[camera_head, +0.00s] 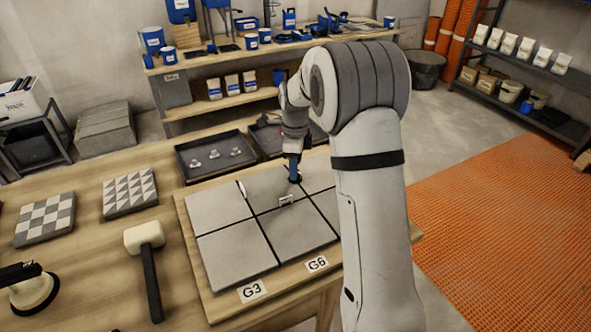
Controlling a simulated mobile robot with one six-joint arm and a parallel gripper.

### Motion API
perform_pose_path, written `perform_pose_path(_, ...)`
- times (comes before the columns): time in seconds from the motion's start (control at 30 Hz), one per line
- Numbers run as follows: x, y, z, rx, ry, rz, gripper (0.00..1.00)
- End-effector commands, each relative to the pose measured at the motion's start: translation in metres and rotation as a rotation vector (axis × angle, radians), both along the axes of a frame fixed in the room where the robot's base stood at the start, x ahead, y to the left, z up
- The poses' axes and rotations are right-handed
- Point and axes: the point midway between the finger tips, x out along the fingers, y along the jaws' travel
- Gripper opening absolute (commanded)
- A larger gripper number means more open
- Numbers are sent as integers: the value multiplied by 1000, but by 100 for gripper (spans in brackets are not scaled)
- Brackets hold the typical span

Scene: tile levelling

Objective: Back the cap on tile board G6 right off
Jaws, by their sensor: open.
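The tile board (192,236) carries grey tiles with dark joints. The G6 label (317,264) is at its front right and the G3 label (252,290) to the left of it. A small pale clip-like piece (286,199) stands on a joint behind the G6 label. Another thin white piece (242,190) stands at a joint further left. My gripper (295,177) is open and points down just above the far tiles, behind the pale clip. A small dark shape shows at its fingertips; I cannot tell whether it is the cap or whether the fingers touch it.
A dark tray (185,168) with several small pale parts lies behind the board. A second tray (262,152) is partly hidden by my arm. A mallet (146,262), patterned tile samples (130,192) and a suction cup (34,290) lie to the left. My arm hides the board's right side.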

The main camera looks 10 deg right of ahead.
Motion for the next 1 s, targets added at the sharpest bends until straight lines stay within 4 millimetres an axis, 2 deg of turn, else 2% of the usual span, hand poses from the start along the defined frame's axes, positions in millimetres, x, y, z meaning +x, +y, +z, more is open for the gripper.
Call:
perform_pose_path(0.1,0,0,-14,0,1,1,50)
perform_pose_path(0.2,0,0,-20,-1,1,1,50)
perform_pose_path(0.47,0,0,-21,0,0,1,50)
perform_pose_path(1.0,0,-1,-21,0,-1,0,7)
